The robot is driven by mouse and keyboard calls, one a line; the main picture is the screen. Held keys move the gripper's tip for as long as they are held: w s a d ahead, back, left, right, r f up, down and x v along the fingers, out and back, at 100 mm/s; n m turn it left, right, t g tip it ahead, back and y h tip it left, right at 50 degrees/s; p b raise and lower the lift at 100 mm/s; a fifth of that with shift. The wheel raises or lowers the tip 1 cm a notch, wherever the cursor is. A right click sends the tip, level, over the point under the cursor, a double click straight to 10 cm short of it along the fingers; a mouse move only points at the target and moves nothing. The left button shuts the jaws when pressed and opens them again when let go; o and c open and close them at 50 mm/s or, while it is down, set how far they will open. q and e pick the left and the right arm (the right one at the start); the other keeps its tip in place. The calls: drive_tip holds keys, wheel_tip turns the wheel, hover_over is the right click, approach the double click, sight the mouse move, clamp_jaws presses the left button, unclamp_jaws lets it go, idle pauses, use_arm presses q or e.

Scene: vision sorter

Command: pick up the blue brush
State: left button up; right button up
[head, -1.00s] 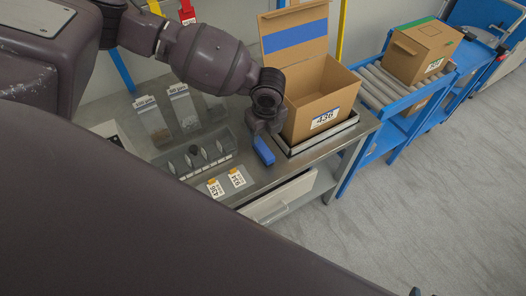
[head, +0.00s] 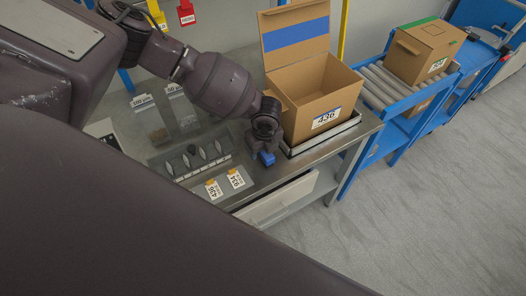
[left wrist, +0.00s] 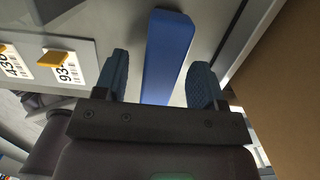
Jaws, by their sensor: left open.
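The blue brush (head: 266,159) lies on the steel table, just left of the tray under the open cardboard box. My left gripper (head: 262,149) is over it and hides much of it in the head view. In the left wrist view the brush (left wrist: 168,50) shows as a long blue bar between the two open fingers of the left gripper (left wrist: 160,82). There is a gap to each finger, and the near end of the brush is hidden behind the gripper body. My right gripper is not in view.
Two number cards (head: 236,178) lie on the table to the left, near a row of small grey holders (head: 203,153). A roller conveyor (head: 375,82) carries another box at the right.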

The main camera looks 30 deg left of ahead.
use_arm(q)
drive_tip(key=shift+f, duration=0.3)
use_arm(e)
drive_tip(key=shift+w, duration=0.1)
use_arm(q)
drive_tip(key=shift+c, duration=0.2)
drive_tip(key=c, duration=1)
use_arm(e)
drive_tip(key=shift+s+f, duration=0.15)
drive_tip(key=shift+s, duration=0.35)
